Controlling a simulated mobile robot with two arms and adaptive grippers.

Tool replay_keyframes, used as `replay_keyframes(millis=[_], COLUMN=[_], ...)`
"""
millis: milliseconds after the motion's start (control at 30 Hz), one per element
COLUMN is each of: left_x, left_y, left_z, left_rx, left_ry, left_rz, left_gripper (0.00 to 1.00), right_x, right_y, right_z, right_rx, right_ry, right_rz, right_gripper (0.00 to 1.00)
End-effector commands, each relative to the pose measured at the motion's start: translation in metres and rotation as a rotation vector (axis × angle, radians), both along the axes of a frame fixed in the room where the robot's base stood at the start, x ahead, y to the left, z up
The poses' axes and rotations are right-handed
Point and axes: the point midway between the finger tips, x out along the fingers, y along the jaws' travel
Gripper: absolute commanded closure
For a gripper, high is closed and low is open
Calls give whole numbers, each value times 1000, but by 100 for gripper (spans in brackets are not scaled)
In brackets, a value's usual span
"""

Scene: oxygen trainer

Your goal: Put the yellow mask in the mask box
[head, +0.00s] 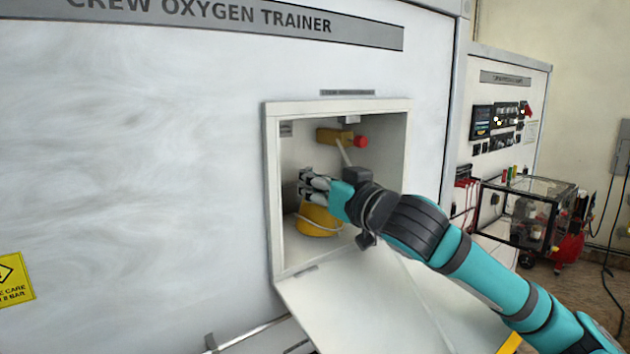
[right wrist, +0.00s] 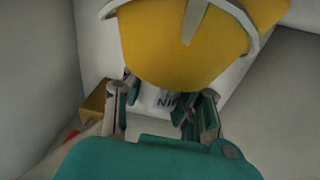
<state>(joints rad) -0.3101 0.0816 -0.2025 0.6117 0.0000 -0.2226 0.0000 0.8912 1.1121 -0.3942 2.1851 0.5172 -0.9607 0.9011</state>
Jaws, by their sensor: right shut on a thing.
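The yellow mask (head: 318,221) is inside the open mask box (head: 272,190), low in the compartment, with a pale strap around it. My right gripper (head: 306,186) reaches into the box from the right and is shut on the mask at its upper part. The right wrist view shows the mask (right wrist: 185,45) large above the fingers (right wrist: 163,105) of this gripper. Part of the mask is hidden behind the gripper and wrist in the head view. Whether the mask touches the box floor cannot be told. My left gripper is not in view.
The box door (head: 370,305) hangs open downward below the opening. A brass valve with a red knob (head: 361,142) sits at the back of the box, above my gripper. A panel with gauges (head: 495,120) and a clear-sided case (head: 528,212) stand to the right.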

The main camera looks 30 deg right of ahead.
Motion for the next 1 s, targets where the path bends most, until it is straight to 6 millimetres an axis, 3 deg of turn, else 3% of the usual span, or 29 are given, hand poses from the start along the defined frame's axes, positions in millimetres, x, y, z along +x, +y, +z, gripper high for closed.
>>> replay_keyframes(millis=[67, 300, 400, 733, 867, 1000], left_x=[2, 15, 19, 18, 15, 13], left_y=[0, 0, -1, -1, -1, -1], left_z=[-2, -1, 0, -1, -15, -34], left_rx=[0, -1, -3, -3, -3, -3], left_ry=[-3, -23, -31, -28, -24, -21], left_rz=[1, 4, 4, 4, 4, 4], left_gripper=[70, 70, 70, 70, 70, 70], right_x=[0, 0, 0, -2, -20, -51], right_y=[0, 0, 0, -1, -3, -6], right_z=[-2, -2, -2, 0, -4, -8], right_rx=[0, 0, 0, 0, -2, -5], right_ry=[-1, 0, 0, 0, -3, -3], right_rz=[0, 0, 0, -1, -2, -4], right_gripper=[100, 67, 57, 57, 57, 57])
